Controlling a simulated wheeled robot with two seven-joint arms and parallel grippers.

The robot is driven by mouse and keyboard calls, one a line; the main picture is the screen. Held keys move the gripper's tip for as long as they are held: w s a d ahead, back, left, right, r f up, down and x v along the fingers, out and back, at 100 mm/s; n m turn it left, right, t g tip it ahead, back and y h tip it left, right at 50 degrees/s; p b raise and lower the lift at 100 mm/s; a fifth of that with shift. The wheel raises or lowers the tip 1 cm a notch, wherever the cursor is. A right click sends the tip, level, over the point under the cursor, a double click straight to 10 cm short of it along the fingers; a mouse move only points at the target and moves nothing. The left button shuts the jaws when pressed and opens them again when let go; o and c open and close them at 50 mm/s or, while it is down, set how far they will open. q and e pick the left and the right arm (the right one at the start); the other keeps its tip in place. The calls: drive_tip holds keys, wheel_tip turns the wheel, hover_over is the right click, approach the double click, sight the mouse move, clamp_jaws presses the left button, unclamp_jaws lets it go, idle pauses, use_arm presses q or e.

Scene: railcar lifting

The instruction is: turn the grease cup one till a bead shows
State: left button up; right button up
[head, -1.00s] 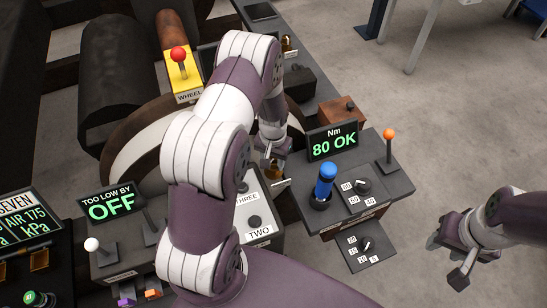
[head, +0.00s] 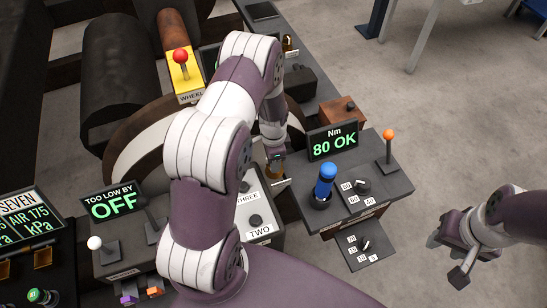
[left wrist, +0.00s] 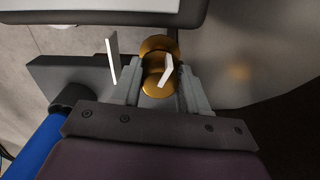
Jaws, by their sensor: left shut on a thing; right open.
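A brass grease cup (left wrist: 157,48) with a white pointer tab (left wrist: 166,72) on it shows in the left wrist view. It sits between the two grey fingers of my left gripper (left wrist: 160,90), which is shut on it. In the head view my left gripper (head: 275,160) reaches down behind the dark console, and its own arm covers much of the middle. Whether the cup shows a bead is too small to tell. My right gripper (head: 452,260) is open and empty over the floor at the right.
A yellow box with a red knob (head: 181,62) is behind. An "OFF" display (head: 114,202) is at left.

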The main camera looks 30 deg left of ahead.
use_arm(q)
drive_tip(key=shift+w+m, duration=0.1)
drive_tip(key=shift+m, duration=1)
drive_tip(key=o, duration=1)
drive_tip(key=shift+a, duration=0.1)
wheel_tip(320, 180, up, 13)
drive_tip(key=shift+f, duration=0.1)
